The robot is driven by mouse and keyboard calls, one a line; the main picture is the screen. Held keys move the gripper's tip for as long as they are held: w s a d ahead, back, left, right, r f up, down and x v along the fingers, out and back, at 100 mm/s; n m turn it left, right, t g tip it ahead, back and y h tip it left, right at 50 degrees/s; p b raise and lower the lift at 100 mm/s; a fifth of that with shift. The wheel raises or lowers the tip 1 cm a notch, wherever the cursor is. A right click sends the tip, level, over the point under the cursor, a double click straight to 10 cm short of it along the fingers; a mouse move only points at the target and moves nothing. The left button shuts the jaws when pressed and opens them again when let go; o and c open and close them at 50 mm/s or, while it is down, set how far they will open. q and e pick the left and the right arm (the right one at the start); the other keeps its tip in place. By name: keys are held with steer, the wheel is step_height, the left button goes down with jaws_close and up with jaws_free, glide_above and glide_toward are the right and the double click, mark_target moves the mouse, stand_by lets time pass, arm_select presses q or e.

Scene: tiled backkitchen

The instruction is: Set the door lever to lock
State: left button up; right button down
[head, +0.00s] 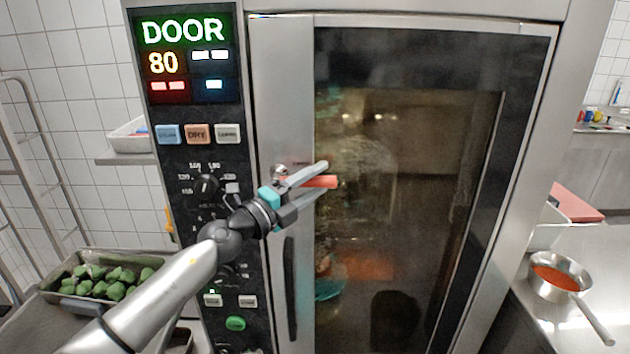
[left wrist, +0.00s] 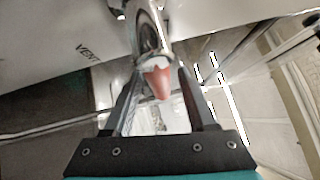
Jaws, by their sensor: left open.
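The door lever is a metal handle with a red tip (head: 322,182), mounted on the oven door's left frame and pointing right in the head view. My left gripper (head: 312,186) is open, its fingers on either side of the lever's red end. In the left wrist view the red tip (left wrist: 160,82) lies between the two fingers, its metal shank running up to a round hub. I cannot tell whether either finger touches it. The word VENT is printed on the frame near the hub. My right gripper is not in view.
The oven door (head: 400,150) has a large dark glass pane. A control panel (head: 205,150) with a screen reading DOOR and 80 stands left of it. A tray of green vegetables (head: 60,300) is at the lower left. A pan of red sauce (head: 548,290) stands on the right counter.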

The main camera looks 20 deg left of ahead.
arm_select(q)
steer(key=shift+c, duration=0.4)
jaws_close()
stand_by(1.0)
